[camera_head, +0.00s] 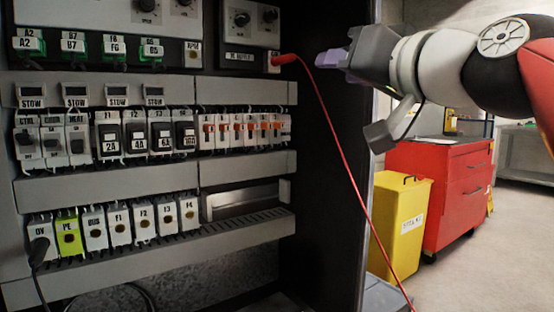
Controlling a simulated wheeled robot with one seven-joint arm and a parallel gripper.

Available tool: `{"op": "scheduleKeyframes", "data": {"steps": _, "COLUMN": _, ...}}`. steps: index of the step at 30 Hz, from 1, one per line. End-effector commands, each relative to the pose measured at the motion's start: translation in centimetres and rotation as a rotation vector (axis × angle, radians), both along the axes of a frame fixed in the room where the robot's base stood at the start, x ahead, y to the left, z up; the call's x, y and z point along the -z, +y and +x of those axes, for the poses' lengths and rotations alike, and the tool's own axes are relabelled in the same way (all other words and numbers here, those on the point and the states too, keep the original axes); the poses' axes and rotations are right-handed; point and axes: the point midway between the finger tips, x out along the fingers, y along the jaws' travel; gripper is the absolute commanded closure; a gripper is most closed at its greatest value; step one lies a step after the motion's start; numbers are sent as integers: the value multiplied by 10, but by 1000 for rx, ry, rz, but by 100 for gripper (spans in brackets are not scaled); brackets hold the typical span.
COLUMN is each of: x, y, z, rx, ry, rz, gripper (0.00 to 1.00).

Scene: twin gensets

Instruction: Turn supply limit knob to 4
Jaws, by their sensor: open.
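A grey panel (236,39) at the top of the dark cabinet carries two black knobs, a left one (240,18) and a right one (270,15). Their small labels and scales are too small to read surely, so I cannot tell which one is the supply limit knob or its setting. My gripper (327,58), with purple fingertips, is to the right of this panel, outside the cabinet's inner face. It points left, is open and appears empty, apart from both knobs.
A red plug (286,59) sits at the panel's lower right; its red cable (341,150) hangs down below my gripper. Rows of breakers and fuses (135,134) fill the cabinet. A yellow bin (398,225) and red tool cabinet (445,185) stand right.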

Motion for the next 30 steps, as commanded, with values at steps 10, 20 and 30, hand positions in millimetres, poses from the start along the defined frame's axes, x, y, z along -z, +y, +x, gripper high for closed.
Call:
{"op": "scheduleKeyframes", "data": {"steps": 10, "x": 162, "y": -7, "z": -7, "rx": 66, "ry": 372, "rz": -208, "gripper": 58}}
{"op": "scheduleKeyframes", "data": {"steps": 20, "x": 381, "y": -42, "z": -88, "rx": 182, "ry": 893, "rz": -459, "gripper": 58}}
{"op": "scheduleKeyframes", "data": {"steps": 30, "x": 453, "y": -60, "z": -135, "rx": 231, "ry": 1086, "rz": -543, "gripper": 58}}
